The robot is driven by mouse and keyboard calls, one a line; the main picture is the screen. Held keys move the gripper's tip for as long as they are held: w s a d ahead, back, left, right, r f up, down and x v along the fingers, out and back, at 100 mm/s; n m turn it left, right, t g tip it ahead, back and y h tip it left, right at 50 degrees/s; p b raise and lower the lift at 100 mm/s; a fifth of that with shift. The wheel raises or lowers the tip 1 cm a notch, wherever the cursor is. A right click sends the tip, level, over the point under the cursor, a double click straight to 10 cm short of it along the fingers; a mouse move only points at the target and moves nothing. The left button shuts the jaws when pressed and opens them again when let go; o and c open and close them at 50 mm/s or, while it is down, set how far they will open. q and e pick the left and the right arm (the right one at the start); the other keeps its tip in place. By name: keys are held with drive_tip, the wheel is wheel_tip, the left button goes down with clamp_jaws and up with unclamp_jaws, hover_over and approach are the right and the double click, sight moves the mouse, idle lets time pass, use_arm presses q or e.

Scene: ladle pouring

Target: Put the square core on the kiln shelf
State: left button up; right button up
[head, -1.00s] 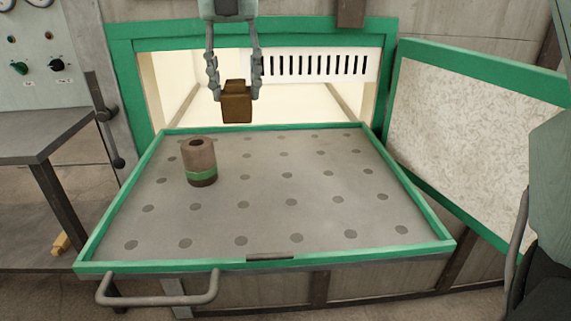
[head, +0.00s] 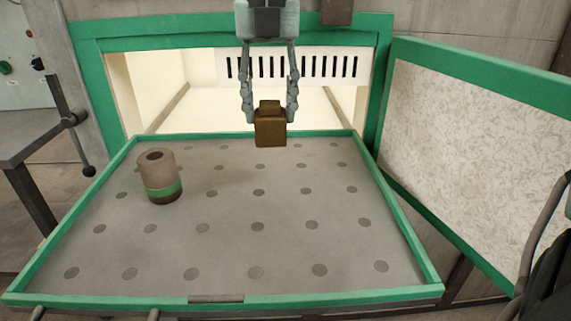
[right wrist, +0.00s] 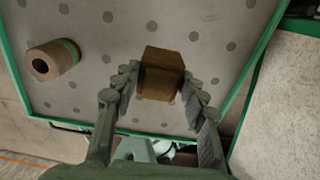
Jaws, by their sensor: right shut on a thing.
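The square core (head: 270,130) is a brown block with a narrower top. My right gripper (head: 269,112) is shut on it and holds it above the back part of the kiln shelf. The right wrist view shows the core (right wrist: 161,74) between the two fingers of the gripper (right wrist: 160,92), with dotted shelf beneath it. The kiln shelf (head: 230,225) is a grey plate with dark round holes and a green rim, in front of the lit kiln opening. My left gripper is not in view.
A hollow brown cylinder (head: 158,177) with a green band stands on the shelf's left part. It also shows in the right wrist view (right wrist: 48,62). The open kiln door (head: 475,150) stands at the right. The shelf's middle and right are clear.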

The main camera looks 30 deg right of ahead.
drive_tip(key=s+f, duration=0.3)
drive_tip(key=f, duration=0.1)
drive_tip(key=s+d+f, duration=0.1)
drive_tip(key=s+f, duration=0.1)
drive_tip(key=shift+s+f+p, duration=0.3)
drive_tip(key=shift+s+f, duration=0.05)
drive_tip(key=shift+f, duration=0.4)
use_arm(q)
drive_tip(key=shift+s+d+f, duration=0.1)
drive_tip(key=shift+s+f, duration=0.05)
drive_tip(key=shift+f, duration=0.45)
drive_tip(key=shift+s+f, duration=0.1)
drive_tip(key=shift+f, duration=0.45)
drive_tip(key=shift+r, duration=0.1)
use_arm(e)
drive_tip(key=shift+f, duration=0.1)
